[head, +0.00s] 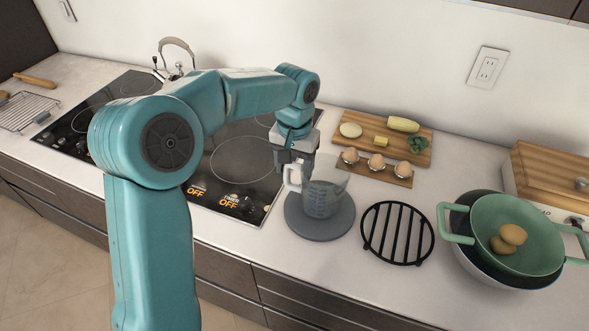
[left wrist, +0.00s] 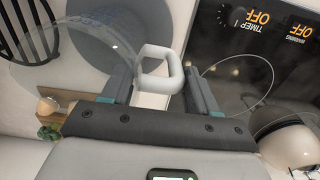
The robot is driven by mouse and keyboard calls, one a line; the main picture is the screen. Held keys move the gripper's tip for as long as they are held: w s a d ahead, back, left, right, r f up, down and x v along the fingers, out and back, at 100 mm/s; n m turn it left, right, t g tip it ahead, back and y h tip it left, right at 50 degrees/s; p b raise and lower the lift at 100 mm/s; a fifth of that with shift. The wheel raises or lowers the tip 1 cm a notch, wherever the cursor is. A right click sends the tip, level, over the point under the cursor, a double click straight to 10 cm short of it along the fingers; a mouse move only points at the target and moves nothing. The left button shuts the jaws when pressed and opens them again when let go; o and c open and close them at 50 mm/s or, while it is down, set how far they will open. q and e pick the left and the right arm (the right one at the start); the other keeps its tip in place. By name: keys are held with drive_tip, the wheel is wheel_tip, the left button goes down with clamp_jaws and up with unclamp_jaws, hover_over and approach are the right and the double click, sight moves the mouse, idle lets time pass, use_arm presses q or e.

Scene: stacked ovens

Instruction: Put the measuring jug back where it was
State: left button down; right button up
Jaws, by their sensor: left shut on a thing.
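The clear measuring jug (head: 325,199) with blue markings is upright over a round grey mat (head: 318,230) on the counter, right of the cooktop. I cannot tell whether its base touches the mat. My left gripper (head: 294,168) reaches down to the jug's white handle from the upper left and is shut on it. In the left wrist view the handle (left wrist: 160,70) sits between the two fingers (left wrist: 162,88), and the jug's clear body (left wrist: 108,38) shows to the left. The gripper hides part of the handle in the head view. My right gripper is not in view.
A black slatted trivet (head: 398,232) lies just right of the mat. Behind are an egg holder (head: 375,171) and a cutting board (head: 355,119) with food. A green pot (head: 515,235) stands at the right. The black cooktop (head: 240,160) is left, with a kettle (head: 178,62) behind.

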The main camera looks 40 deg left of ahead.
use_arm(q)
drive_tip(key=shift+f, duration=0.5)
drive_tip(key=shift+s, duration=0.1)
drive_tip(key=shift+f, duration=0.1)
drive_tip(key=shift+c, duration=1.4)
unclamp_jaws()
drive_tip(key=shift+f, duration=0.1)
